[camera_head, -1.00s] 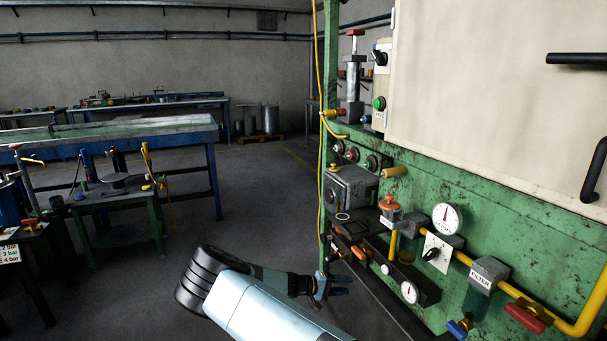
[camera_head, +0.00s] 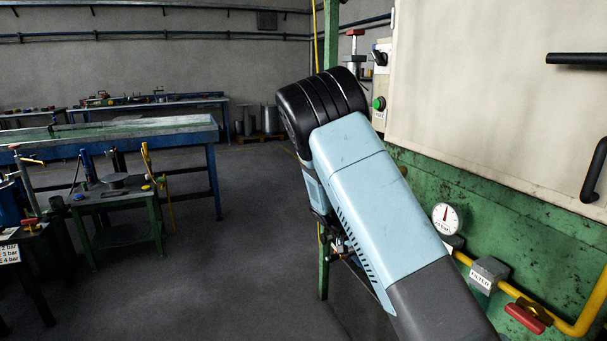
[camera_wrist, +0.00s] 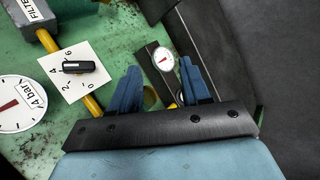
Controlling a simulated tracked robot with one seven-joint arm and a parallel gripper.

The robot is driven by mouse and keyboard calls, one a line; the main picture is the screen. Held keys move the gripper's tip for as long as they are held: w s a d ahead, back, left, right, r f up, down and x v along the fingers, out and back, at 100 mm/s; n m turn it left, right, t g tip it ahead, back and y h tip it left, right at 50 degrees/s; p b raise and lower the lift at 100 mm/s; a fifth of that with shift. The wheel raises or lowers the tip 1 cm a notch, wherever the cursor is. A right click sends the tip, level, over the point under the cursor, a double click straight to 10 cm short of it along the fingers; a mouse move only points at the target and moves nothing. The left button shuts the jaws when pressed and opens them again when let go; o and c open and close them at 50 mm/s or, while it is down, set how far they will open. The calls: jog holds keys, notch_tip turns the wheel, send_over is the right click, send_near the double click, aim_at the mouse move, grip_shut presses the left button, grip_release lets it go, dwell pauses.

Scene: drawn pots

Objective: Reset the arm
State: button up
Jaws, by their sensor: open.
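My gripper (camera_wrist: 160,88) shows in the wrist view with its two blue fingers spread apart and nothing held between them. Past the fingers, a small round gauge (camera_wrist: 163,59) with a red needle shows in the gap; I cannot tell how far off it is. In the head view my pale blue arm is raised in front of the green machine frame (camera_head: 540,225), and it hides the gripper's fingers. The arm also covers much of the lower valve and gauge panel.
In the wrist view a selector knob (camera_wrist: 79,68) on a white plate and a larger gauge (camera_wrist: 14,104) lie left of the fingers. In the head view a filter block (camera_head: 488,272) and a red handle (camera_head: 525,318) sit at lower right. Open floor (camera_head: 245,230) lies left of my arm.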

jog(key=s+d+r+t+y, duration=0.1)
jog(key=s+d+r+y, duration=0.15)
jog(key=s+r, duration=0.7)
jog(key=s+d+r+t+y, duration=0.2)
jog(key=s+r+y, duration=0.3)
jog(key=r, duration=0.7)
jog(key=s+r+t, duration=0.1)
jog(key=s+r, duration=0.2)
jog(key=s, duration=0.3)
jog(key=s+r+t, duration=0.2)
jog(key=s+r, duration=0.1)
jog(key=s, duration=0.4)
jog(key=s+r+n+t, duration=0.1)
jog(key=s+r, duration=0.2)
jog(key=s, duration=0.3)
jog(key=shift+s+a, duration=0.15)
jog(key=shift+a, duration=0.2)
